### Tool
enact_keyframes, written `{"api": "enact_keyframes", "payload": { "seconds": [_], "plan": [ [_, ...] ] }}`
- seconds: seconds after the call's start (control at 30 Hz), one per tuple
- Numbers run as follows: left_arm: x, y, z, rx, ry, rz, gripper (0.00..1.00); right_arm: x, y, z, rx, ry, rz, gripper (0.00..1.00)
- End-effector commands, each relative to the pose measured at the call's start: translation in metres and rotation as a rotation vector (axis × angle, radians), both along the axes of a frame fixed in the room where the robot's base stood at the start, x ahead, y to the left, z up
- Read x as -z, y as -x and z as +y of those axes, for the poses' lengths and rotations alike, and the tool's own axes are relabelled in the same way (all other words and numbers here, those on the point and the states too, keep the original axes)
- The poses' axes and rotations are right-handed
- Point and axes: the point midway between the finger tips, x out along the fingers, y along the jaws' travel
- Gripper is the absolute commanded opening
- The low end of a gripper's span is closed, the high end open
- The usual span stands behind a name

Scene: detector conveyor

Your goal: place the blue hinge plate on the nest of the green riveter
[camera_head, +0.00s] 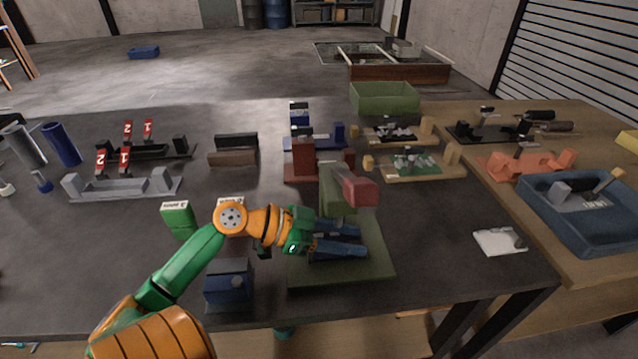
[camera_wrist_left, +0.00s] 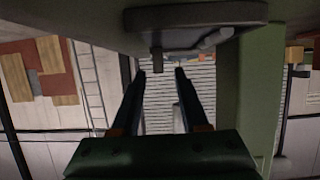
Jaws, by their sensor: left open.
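The green riveter (camera_head: 336,202) stands on a flat olive-green base (camera_head: 345,272) near the front of the dark table. Its head has a red block (camera_head: 360,191) on top. My left gripper (camera_head: 365,241) is open, low over the base and in front of the riveter's column, its blue fingers pointing right. The fingers (camera_wrist_left: 160,72) show spread apart in the left wrist view, with nothing clear between them. A green upright (camera_wrist_left: 262,90) stands beside them. The fingers hide much of the nest. I cannot pick out the blue hinge plate for certain. My right gripper is not in view.
A blue block (camera_head: 228,285) stands left of the base, and a green block (camera_head: 178,220) is behind it. Fixtures and a green bin (camera_head: 384,98) stand farther back. A white piece (camera_head: 499,241) lies right, with clear table before it. A blue tray (camera_head: 580,222) is on the wooden table.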

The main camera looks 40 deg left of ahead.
Motion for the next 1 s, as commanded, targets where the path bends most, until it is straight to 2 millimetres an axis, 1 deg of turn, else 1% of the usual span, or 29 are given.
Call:
{"api": "enact_keyframes", "payload": {
  "seconds": [0.07, 0.17, 0.5, 0.6, 0.73, 1.0],
  "plan": [
    [-0.002, 0.004, 0.004, -0.002, 0.002, 0.000, 0.44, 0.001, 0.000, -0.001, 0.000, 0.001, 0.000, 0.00],
    [-0.007, 0.016, 0.015, -0.003, 0.001, 0.002, 0.44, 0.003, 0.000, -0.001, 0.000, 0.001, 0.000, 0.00],
    [-0.037, 0.067, 0.058, -0.003, 0.000, -0.001, 0.44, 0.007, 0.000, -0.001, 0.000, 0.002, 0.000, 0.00],
    [-0.042, 0.077, 0.067, -0.001, 0.001, 0.000, 0.44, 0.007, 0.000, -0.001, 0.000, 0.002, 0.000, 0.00],
    [-0.046, 0.084, 0.072, 0.001, 0.001, -0.001, 0.44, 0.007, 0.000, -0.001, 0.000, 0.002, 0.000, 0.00],
    [-0.046, 0.084, 0.072, 0.002, 0.001, 0.000, 0.44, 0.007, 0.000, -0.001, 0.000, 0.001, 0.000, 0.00]
  ]
}}
